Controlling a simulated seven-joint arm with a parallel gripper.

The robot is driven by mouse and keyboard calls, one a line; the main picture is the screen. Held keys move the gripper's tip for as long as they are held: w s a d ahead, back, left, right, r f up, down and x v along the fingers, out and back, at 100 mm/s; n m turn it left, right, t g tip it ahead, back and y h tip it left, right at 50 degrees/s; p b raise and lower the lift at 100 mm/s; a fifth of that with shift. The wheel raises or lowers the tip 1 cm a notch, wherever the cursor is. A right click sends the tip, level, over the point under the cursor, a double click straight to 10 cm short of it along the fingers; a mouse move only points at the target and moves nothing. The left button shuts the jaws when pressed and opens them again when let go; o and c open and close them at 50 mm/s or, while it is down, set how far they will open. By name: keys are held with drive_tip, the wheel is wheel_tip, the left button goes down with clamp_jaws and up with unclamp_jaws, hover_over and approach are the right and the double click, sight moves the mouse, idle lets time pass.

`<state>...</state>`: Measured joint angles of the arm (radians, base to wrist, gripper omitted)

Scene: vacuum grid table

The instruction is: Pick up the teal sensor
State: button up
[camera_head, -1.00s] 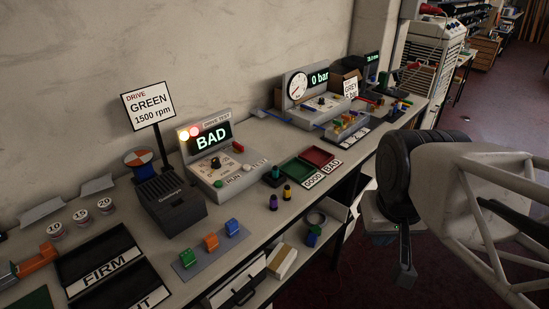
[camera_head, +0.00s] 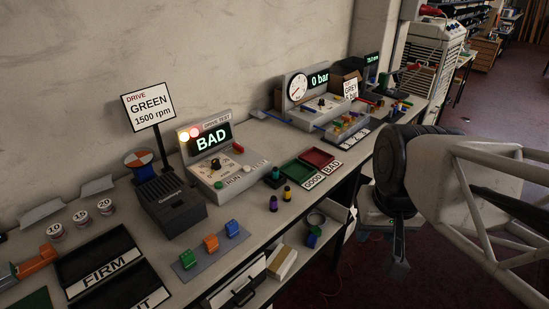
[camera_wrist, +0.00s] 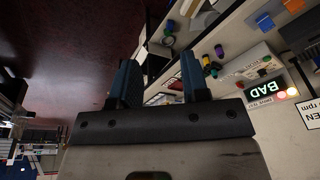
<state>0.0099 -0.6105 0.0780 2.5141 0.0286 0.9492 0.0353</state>
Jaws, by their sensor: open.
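A small dark teal piece (camera_head: 275,175), which looks like the teal sensor, stands on the bench left of the green tray. It also seems to show, small, in the wrist view (camera_wrist: 212,73). My gripper (camera_head: 398,266) hangs off the bench's front side at the right, well apart from the piece. In the wrist view my gripper's two blue fingers (camera_wrist: 158,75) are spread with nothing between them.
Purple (camera_head: 273,202) and yellow-topped (camera_head: 287,192) pieces stand close in front of the teal one. The green tray (camera_head: 298,172) and red tray (camera_head: 318,157) lie to its right. The drive tester (camera_head: 226,165) showing BAD stands behind. A shelf is below the bench.

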drive_tip(key=w+a+f+m+g+y, duration=0.2)
drive_tip(key=w+a+m+y, duration=0.25)
drive_tip(key=w, duration=0.65)
drive_tip(key=m+t+y, duration=0.2)
drive_tip(key=m+y, duration=0.7)
drive_tip(key=m, duration=0.6)
approach(275, 170)
drive_tip(key=shift+w+a+f, duration=0.3)
drive_tip(key=shift+a+f, duration=0.05)
drive_tip(key=shift+a, duration=0.25)
drive_tip(key=shift+w+a+f, duration=0.25)
drive_tip(key=shift+a+f, duration=0.1)
drive_tip(key=shift+a, duration=0.2)
drive_tip(key=shift+a+h, duration=0.1)
drive_tip(key=shift+h, duration=0.15)
drive_tip(key=shift+x, duration=1.25)
drive_tip(key=shift+w+x, duration=0.2)
drive_tip(key=shift+x, duration=2.4)
